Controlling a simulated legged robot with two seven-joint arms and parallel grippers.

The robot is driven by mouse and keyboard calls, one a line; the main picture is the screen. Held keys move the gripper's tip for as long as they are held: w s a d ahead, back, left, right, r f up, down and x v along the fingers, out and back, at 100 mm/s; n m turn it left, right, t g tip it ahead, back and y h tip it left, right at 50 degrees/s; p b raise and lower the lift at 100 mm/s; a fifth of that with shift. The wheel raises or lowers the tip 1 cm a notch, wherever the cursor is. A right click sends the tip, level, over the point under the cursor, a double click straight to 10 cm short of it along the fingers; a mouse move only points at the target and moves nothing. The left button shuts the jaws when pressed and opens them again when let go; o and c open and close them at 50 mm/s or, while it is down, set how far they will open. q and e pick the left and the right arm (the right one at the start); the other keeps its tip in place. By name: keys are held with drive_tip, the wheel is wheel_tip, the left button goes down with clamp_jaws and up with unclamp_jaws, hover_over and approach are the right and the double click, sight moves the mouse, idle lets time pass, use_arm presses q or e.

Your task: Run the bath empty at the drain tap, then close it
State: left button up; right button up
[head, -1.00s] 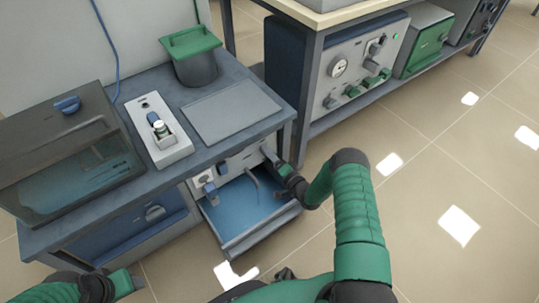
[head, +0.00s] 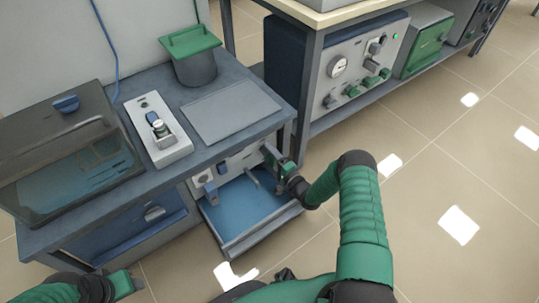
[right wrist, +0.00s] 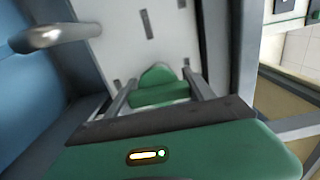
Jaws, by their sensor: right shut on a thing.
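The bath (head: 70,150) is a dark, see-through lidded box at the left of the bench, with a bluish interior and rack-like lines showing. Below the bench top, a pale front panel (head: 232,165) carries the fittings above a pulled-out blue tray. My right gripper (head: 268,152) is at this panel's right end. In the right wrist view its two fingers are shut on a green rounded handle (right wrist: 158,88), which I take for the drain tap. A metal spout (right wrist: 55,37) shows to its left. My left gripper (head: 128,284) is low at the left, away from the bench; its jaws are unclear.
The blue tray (head: 232,246) sticks out under the panel, below my right gripper. A switch box (head: 160,146), a flat grey plate (head: 232,110) and a green-lidded pot (head: 195,65) stand on the bench. Floor at the right is clear.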

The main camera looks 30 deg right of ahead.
drive_tip(key=shift+s+d+f, duration=0.15)
drive_tip(key=shift+d, duration=0.15)
drive_tip(key=o, duration=1.1)
drive_tip(key=shift+o, duration=1.4)
drive_tip(key=shift+a, duration=0.1)
drive_tip(key=s+d+p, duration=0.1)
drive_tip(key=s+p, duration=0.6)
drive_tip(key=s, duration=0.9)
drive_tip(key=shift+s+d, duration=0.2)
drive_tip(key=shift+s, duration=0.15)
